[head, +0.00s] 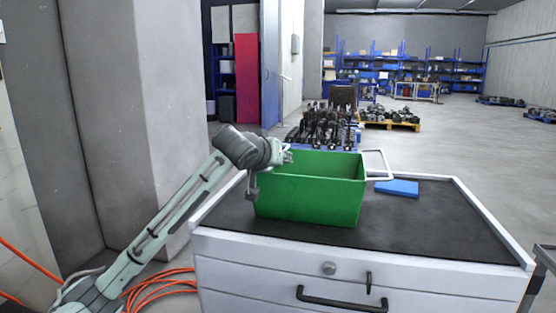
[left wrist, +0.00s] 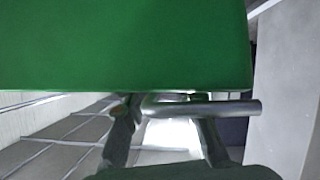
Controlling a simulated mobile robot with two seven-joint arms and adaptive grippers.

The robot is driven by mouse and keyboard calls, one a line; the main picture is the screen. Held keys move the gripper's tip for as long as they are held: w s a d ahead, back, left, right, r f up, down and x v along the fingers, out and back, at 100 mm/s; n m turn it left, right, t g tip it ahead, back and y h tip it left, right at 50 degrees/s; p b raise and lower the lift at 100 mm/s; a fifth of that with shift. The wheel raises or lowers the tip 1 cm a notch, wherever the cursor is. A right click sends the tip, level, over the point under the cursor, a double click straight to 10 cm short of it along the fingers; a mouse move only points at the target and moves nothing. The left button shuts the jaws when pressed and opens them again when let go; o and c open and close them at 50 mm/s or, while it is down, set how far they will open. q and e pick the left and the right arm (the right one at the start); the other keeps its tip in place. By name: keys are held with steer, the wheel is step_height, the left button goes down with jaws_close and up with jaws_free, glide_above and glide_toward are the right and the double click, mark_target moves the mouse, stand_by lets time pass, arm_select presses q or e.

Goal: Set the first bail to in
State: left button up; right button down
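A green open-top crate (head: 310,200) stands on the dark top of a cabinet. A pale bail (head: 388,165) sticks out from its right end in the head view. My left gripper (head: 270,174) is at the crate's left end, its fingers apart. In the left wrist view the green crate wall (left wrist: 125,45) fills the top. A grey metal bail bar (left wrist: 215,108) runs across just below it, overlapping the area of my left gripper's fingers (left wrist: 165,130). I cannot tell whether they touch. The left bail is mostly hidden in the head view. My right gripper is not in view.
The cabinet's dark top (head: 440,225) is clear to the right of the crate, except for a blue flat object (head: 397,188) behind it. A concrete pillar (head: 165,110) stands at the left. Orange cable (head: 160,290) lies on the floor.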

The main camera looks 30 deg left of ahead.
arm_select(q)
steer(key=v, duration=1.2)
stand_by(0.3)
